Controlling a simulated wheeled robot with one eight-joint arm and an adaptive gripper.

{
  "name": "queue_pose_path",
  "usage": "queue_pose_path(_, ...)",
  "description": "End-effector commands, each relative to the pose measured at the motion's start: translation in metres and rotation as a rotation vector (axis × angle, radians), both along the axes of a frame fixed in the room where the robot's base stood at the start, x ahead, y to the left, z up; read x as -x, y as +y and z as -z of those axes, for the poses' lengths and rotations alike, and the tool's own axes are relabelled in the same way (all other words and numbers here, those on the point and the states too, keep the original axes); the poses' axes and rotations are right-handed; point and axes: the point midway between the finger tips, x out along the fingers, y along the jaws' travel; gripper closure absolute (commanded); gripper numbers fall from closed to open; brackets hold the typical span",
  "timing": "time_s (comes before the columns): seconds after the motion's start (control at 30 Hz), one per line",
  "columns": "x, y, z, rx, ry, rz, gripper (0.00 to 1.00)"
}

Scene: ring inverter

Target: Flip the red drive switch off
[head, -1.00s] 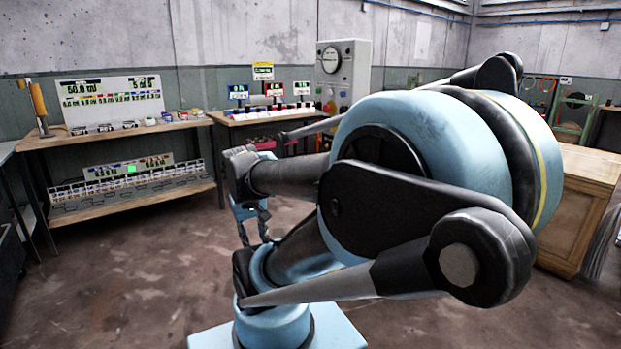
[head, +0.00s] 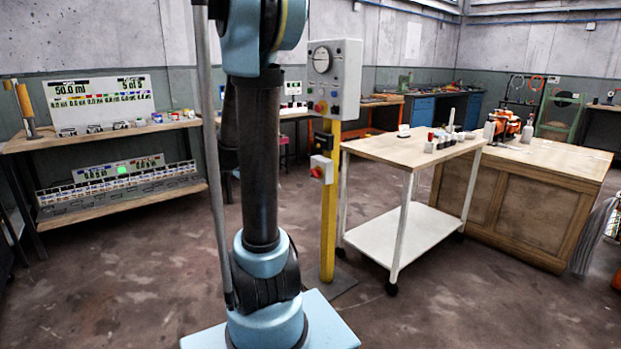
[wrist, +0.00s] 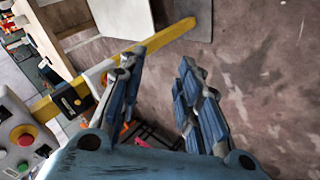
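A small light-grey box with a red knob (head: 321,171), which looks like the red drive switch, is mounted low on the yellow post (head: 329,225). A black box (head: 323,141) sits just above it. In the wrist view the yellow post (wrist: 168,36) runs diagonally behind my gripper, with the black box (wrist: 69,101) on it. The knob is not clear there, and the left finger covers part of that area. My gripper (wrist: 160,60) is open and empty, apart from the post. The head view does not show it, since my arm rises out of the picture.
A grey control panel (head: 346,75) with a dial and coloured buttons tops the post; a red button (wrist: 24,137) shows at lower left in the wrist view. A white-legged cart (head: 400,230) stands right of the post. Floor (head: 150,270) is clear on the left.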

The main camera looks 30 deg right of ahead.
Motion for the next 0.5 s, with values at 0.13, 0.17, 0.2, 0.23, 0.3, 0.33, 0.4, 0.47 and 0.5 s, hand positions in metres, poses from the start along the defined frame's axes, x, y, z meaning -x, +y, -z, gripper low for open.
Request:
queue_pose_path(0.13,-0.032,-0.020,0.000,0.082,-0.021,0.028,0.68)
queue_pose_path(0.17,-0.037,-0.024,0.001,0.097,-0.025,0.033,0.68)
queue_pose_path(0.2,-0.045,-0.029,0.001,0.119,-0.030,0.039,0.68)
queue_pose_path(0.23,-0.051,-0.033,0.002,0.136,-0.035,0.044,0.68)
queue_pose_path(0.3,-0.064,-0.041,0.003,0.174,-0.046,0.056,0.68)
queue_pose_path(0.33,-0.069,-0.045,0.004,0.190,-0.050,0.060,0.68)
queue_pose_path(0.4,-0.082,-0.053,0.006,0.229,-0.062,0.072,0.68)
queue_pose_path(0.47,-0.092,-0.060,0.008,0.261,-0.072,0.080,0.68)
queue_pose_path(0.5,-0.099,-0.064,0.010,0.283,-0.078,0.085,0.68)
